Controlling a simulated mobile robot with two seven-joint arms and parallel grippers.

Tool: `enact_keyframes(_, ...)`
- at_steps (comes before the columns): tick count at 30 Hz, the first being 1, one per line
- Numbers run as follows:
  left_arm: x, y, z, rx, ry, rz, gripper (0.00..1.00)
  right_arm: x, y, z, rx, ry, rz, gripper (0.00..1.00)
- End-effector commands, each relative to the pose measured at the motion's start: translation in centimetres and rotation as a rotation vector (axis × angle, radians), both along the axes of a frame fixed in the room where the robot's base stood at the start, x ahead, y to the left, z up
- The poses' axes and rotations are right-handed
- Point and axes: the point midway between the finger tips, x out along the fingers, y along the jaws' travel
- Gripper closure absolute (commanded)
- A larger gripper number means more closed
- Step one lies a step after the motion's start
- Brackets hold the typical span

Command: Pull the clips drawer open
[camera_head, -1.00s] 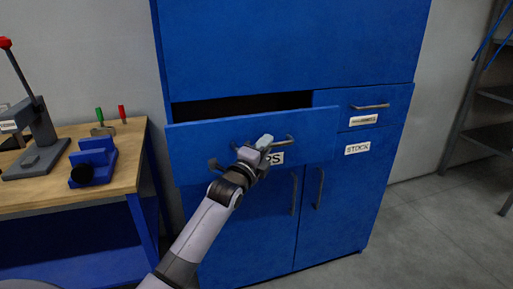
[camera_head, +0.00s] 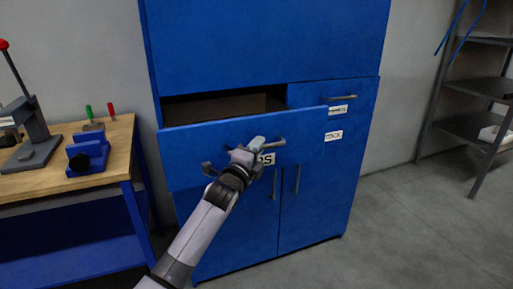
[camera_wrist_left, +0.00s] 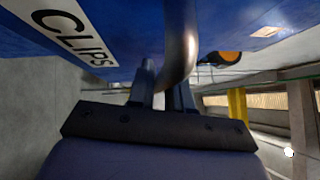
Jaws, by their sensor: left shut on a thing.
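The clips drawer (camera_head: 200,140) is the wide blue drawer of the cabinet, and it stands partly open with its dark inside showing above the front. My left gripper (camera_head: 254,146) is shut on the drawer's metal handle (camera_head: 274,144). In the left wrist view the handle (camera_wrist_left: 178,52) passes between the fingers of the gripper (camera_wrist_left: 163,85). The white CLIPS label (camera_wrist_left: 68,30) shows there in full; in the head view my gripper hides part of it. My right gripper is in neither view.
The blue cabinet (camera_head: 265,45) has a closed smaller drawer (camera_head: 318,95) at right and closed doors (camera_head: 310,200) below. A workbench (camera_head: 105,170) with a blue vise (camera_head: 88,155) and a lever press (camera_head: 33,140) stands at left. Grey shelving (camera_head: 478,95) stands at right. The floor between is clear.

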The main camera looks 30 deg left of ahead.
Motion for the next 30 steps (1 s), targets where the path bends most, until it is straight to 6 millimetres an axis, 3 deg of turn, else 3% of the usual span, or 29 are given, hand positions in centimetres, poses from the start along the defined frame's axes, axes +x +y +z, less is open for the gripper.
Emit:
enact_keyframes(17, 0.0, -0.08, 0.0, 0.0, -0.001, -0.002, 1.0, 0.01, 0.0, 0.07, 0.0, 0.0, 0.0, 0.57)
enact_keyframes(18, 0.0, -0.08, 0.0, 0.0, -0.001, -0.002, 0.71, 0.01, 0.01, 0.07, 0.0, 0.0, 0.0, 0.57)
enact_keyframes(19, -0.01, -0.08, 0.01, 0.0, -0.001, -0.002, 0.61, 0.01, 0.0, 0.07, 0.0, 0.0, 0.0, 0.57)
enact_keyframes(30, -0.25, -0.05, -0.05, 0.0, -0.001, -0.001, 0.6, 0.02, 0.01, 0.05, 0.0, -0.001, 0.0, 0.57)
